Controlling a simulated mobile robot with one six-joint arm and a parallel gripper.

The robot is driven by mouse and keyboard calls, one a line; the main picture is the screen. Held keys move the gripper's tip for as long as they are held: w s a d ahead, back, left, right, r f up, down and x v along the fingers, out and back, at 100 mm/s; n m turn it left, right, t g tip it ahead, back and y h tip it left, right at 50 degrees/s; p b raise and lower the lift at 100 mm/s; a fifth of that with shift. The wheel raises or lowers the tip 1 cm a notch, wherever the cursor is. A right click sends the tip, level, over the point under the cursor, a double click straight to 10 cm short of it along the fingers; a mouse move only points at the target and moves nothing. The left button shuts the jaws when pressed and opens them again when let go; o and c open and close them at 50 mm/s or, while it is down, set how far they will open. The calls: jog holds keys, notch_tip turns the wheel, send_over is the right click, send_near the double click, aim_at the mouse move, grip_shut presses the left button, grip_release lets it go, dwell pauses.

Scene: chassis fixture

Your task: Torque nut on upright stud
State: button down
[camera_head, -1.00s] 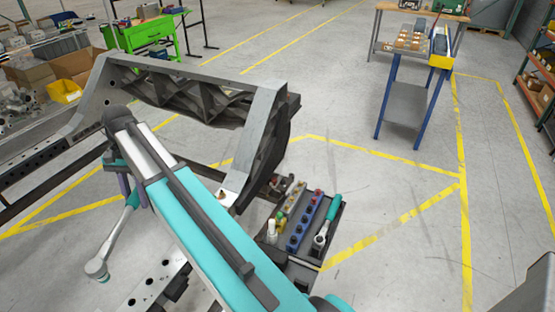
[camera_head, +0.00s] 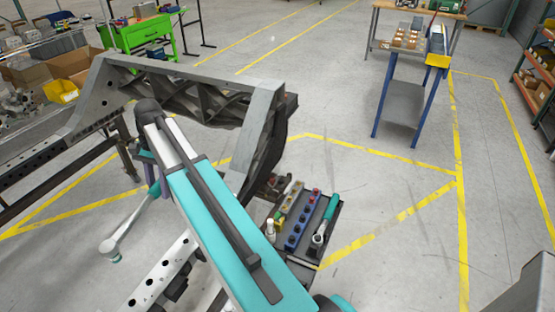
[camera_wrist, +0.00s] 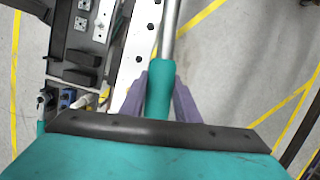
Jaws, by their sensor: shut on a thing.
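A torque wrench with a teal handle and a silver shaft is held in my gripper (camera_head: 152,180). In the head view the wrench (camera_head: 130,222) slants down to the left, its round head at the lower left. In the wrist view the purple fingers of my gripper (camera_wrist: 158,95) are shut on the teal handle of the wrench (camera_wrist: 160,88), one on each side. The shaft runs up out of the top edge, so the head is hidden there. Small square metal pieces (camera_wrist: 81,23) show at the top left of the wrist view. I cannot make out the nut or the upright stud.
The grey chassis frame (camera_head: 262,115) stands beyond my arm. A perforated light rail (camera_head: 160,278) runs below the wrench. A dark tool tray (camera_head: 327,238) holds sockets and a teal-handled ratchet (camera_head: 324,226). The floor to the right is open up to a blue-legged stand (camera_head: 404,103).

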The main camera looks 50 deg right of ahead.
jog(key=s+d+m+t+p, duration=0.1)
jog(key=s+d+m, duration=0.4)
jog(key=d, duration=0.7)
jog(key=s+d+f+m+t+p, duration=0.1)
jog(key=s+d+m+p, duration=0.2)
jog(key=d, duration=0.9)
jog(key=s+d+m+t+p, duration=0.1)
jog(key=s+d+m+p, duration=0.2)
jog(key=s+d+m, duration=0.3)
jog(key=s+d, duration=0.4)
jog(key=d, duration=0.2)
jog(key=shift+d+f+m+h, duration=0.2)
jog(key=shift+m+h, duration=0.1)
jog(key=shift+m, duration=0.1)
jog(key=shift+a, duration=0.15)
